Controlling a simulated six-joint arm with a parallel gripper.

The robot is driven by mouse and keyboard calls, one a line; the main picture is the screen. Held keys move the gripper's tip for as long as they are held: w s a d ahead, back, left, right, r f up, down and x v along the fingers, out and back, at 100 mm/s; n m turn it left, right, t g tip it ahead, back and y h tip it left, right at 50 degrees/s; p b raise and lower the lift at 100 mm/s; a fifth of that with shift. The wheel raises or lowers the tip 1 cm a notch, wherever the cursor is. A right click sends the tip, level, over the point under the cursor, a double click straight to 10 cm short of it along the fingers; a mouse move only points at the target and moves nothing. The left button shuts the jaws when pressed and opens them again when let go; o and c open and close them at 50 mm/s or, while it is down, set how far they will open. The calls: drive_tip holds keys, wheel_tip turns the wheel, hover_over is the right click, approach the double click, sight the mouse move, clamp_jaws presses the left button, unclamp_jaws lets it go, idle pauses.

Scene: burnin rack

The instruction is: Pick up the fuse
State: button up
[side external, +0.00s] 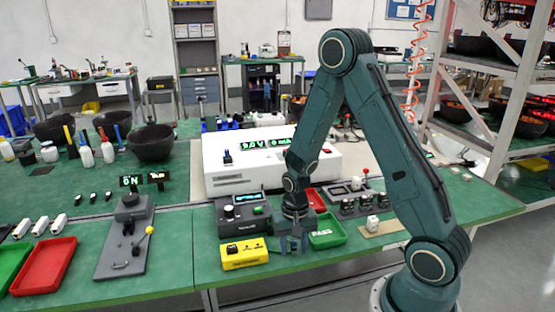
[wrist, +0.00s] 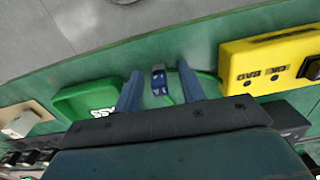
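A small blue piece (wrist: 159,82), which looks like the fuse, shows in the wrist view between my two fingers, with a gap on each side. Whether it lies on the green table or stands above it is hard to tell. My gripper (wrist: 158,73) is open around it and points down. In the side external view my gripper (side external: 292,245) is low over the front edge of the bench, between the yellow box and the green tray; I cannot make out the fuse there.
The yellow OK/BAD box (side external: 245,253) stands close on the left. The green PASS tray (side external: 326,243) is close on the right, and a red tray (side external: 316,197) lies behind. A grey instrument (side external: 240,213) and a white power supply (side external: 225,165) stand behind my gripper.

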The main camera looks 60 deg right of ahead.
sight(294, 241)
clamp_jaws()
drive_tip(key=shift+r, duration=0.15)
wheel_tip(294, 241, up, 20)
idle(1.1)
idle(0.5)
